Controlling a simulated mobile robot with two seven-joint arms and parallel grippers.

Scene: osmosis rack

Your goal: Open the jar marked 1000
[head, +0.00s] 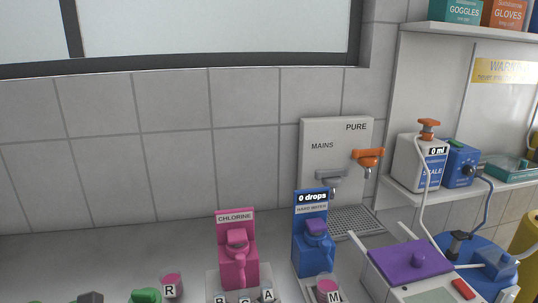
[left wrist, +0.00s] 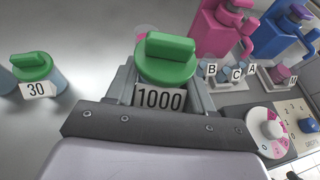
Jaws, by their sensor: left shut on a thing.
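The jar marked 1000 (left wrist: 160,99) is in the middle of the left wrist view, with a ridged green lid (left wrist: 166,58) seated on top. My left gripper (left wrist: 160,88) is shut on this jar, with one grey finger on each side of it around its label. In the head view a green lid (head: 146,296) shows at the bottom edge, but no number can be read there. My right gripper is in neither view.
A jar marked 30 (left wrist: 38,88) stands to the left. Pink chlorine (head: 236,255) and blue hard-water (head: 311,240) dispensers stand behind, near small lettered containers. A white dial (left wrist: 270,128) is at the right. A pink container marked R (head: 171,287) is close to the green lid.

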